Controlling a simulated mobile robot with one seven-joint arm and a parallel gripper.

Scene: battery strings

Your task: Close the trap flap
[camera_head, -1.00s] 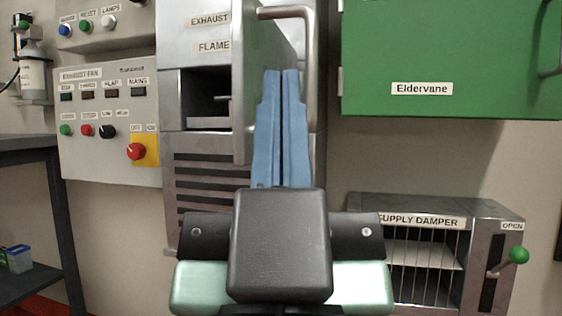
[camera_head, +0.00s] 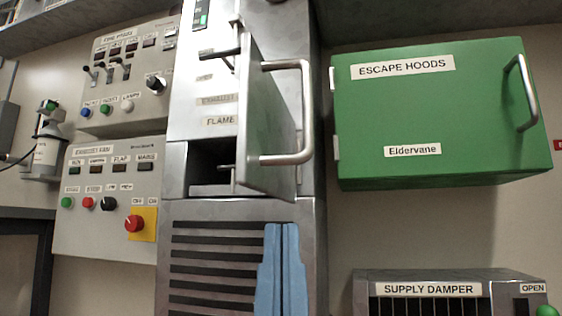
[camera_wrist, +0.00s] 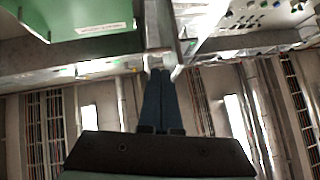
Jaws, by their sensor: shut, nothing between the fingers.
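The trap flap (camera_head: 268,120) is a grey metal door on the steel cabinet (camera_head: 195,150) in the head view. It stands swung open toward me, nearly edge-on, with a bar handle (camera_head: 308,110) on its outer face. The cabinet opening (camera_head: 210,160) shows dark to its left. My gripper (camera_head: 283,226) has blue fingers pressed together, empty, and appears just below the flap's lower edge. In the wrist view, my fingertips (camera_wrist: 161,72) point toward a metal edge and a pale bar; whether they touch is unclear.
A green escape hood box (camera_head: 440,115) hangs to the right of the flap. The supply damper (camera_head: 430,290) sits below it. Panels with switches and knobs (camera_head: 105,200) are left of the cabinet. Open wall lies between the green box and the damper.

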